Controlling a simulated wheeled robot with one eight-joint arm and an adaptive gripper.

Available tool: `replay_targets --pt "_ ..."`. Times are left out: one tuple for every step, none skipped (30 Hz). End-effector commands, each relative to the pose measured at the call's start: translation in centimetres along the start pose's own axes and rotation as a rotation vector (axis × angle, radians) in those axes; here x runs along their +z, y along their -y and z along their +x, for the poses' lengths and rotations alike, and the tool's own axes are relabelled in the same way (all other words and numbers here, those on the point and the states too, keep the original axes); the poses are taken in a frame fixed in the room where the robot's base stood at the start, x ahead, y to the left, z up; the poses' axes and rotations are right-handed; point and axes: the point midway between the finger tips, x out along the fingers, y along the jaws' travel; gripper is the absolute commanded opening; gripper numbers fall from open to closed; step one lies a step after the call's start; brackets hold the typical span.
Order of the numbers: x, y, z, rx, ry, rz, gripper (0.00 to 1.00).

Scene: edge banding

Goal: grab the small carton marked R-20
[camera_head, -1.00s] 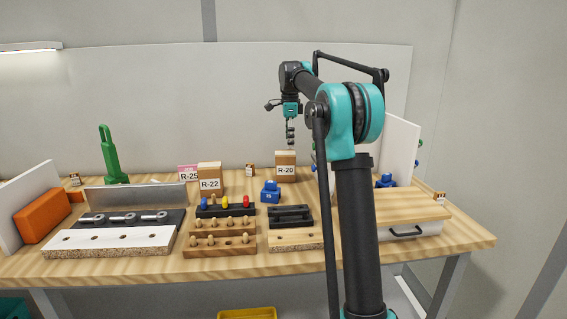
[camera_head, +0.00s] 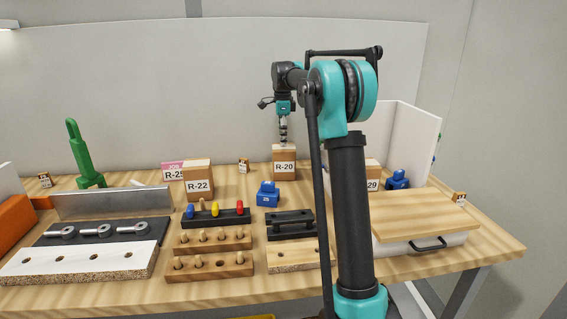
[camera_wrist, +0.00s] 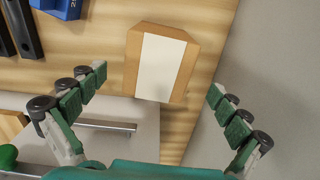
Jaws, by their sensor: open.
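The small brown carton marked R-20 (camera_head: 285,168) stands upright near the back of the table. My gripper (camera_head: 283,141) is just above it, pointing down. In the wrist view a brown carton with a pale label strip (camera_wrist: 160,62) lies ahead of and between the spread fingers of my open gripper (camera_wrist: 158,84). No marking can be read on it there. The fingers are apart from it, with nothing between their tips.
Carton R-22 (camera_head: 198,181) stands to the left, with a pink-topped R-25 carton (camera_head: 173,170) behind it. A carton ending in 29 (camera_head: 372,184) is partly hidden by my arm. A blue block (camera_head: 268,195) and black fixture (camera_head: 290,226) are in front of R-20.

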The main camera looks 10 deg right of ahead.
Motion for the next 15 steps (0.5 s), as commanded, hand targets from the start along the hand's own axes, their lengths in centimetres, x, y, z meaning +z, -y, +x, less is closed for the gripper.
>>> replay_targets --pt "0.0 0.0 1.1 0.0 0.0 0.0 1.0" --pt "0.0 0.0 1.7 0.0 0.0 0.0 1.0" --pt "0.0 0.0 2.4 0.0 0.0 0.0 1.0" --pt "0.0 0.0 3.0 0.0 0.0 0.0 1.0" --pt "0.0 0.0 3.4 0.0 0.0 0.0 1.0" --pt "0.0 0.0 4.0 0.0 0.0 0.0 1.0" --pt "0.0 0.0 4.4 0.0 0.0 0.0 1.0" --pt "0.0 0.0 4.7 0.0 0.0 0.0 1.0" --pt "0.0 0.0 5.1 0.0 0.0 0.0 1.0" --pt "0.0 0.0 5.3 0.0 0.0 0.0 1.0" --pt "0.0 0.0 5.4 0.0 0.0 0.0 1.0" --pt "0.0 0.0 5.6 0.0 0.0 0.0 1.0" --pt "0.0 0.0 5.7 0.0 0.0 0.0 1.0" --pt "-0.1 0.0 5.9 0.0 0.0 0.0 1.0" --pt "-0.1 0.0 6.2 0.0 0.0 0.0 1.0"
